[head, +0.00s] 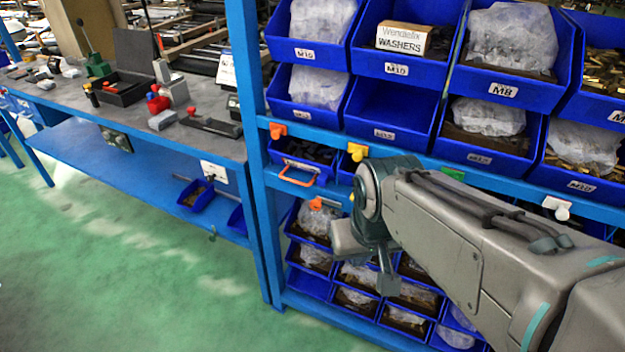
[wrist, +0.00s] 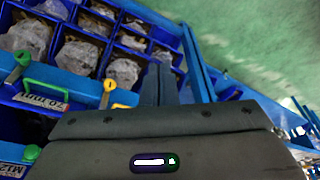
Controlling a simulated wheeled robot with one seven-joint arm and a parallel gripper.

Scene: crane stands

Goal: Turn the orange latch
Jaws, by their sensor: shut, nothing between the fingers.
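An orange latch (head: 277,130) is on the blue rail at the left end of the rack in the head view, beside the upright post. Another small orange piece (head: 316,203) is on the lower rail, below an orange drawer handle (head: 298,175). My gripper (head: 387,284) hangs in front of the lower bins, right of and below the orange latch and apart from it. In the wrist view my gripper (wrist: 160,70) has its fingers together, with nothing between them. I cannot clearly make out the orange latch in the wrist view.
A yellow latch (head: 357,152), a green latch (head: 452,174) and a white latch (head: 556,206) are along the same rail. Blue bins of bagged parts fill the rack above and below. A workbench (head: 60,98) stands at the left. The green floor before it is clear.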

